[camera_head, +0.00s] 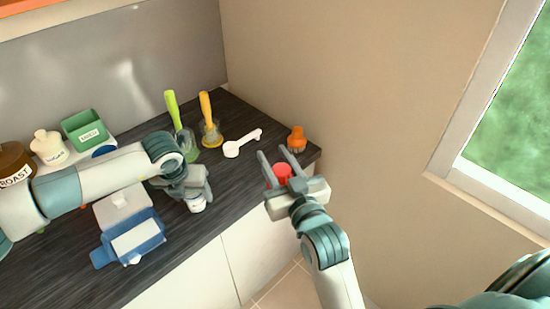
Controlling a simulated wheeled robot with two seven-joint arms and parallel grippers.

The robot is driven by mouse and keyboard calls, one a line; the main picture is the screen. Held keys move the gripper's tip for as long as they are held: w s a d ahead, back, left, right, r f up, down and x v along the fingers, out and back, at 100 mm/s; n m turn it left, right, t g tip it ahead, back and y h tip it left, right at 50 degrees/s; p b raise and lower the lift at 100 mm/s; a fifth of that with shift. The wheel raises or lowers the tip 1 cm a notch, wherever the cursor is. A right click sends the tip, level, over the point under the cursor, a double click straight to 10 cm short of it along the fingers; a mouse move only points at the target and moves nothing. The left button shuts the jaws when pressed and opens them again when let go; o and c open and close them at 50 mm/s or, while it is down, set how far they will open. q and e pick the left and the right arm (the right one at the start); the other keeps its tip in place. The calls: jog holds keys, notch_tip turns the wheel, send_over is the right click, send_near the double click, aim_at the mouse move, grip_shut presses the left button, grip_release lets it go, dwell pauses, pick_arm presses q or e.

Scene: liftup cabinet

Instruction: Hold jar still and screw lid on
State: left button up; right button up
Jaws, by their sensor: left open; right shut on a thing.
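A small white jar (197,204) stands near the front edge of the dark counter. My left gripper (197,192) is open and right at the jar, hiding most of it. Whether its fingers touch the jar cannot be told. A red round piece (282,171), which looks like the lid, is between the fingers of my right gripper (276,163). That gripper is shut on it, to the right of the jar near the counter's right front corner. The lid is apart from the jar.
A white scoop (242,143) and an orange item (297,139) lie behind the grippers. Green-handled (172,108) and yellow-handled (206,106) tools stand at the back. A blue and white box (137,241) sits left, below my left arm. The wall bounds the right side.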

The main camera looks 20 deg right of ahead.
pick_arm(q)
jog(key=shift+b+x, duration=1.5)
jog(key=shift+x, duration=0.1)
jog(key=shift+c, duration=0.2)
grip_shut()
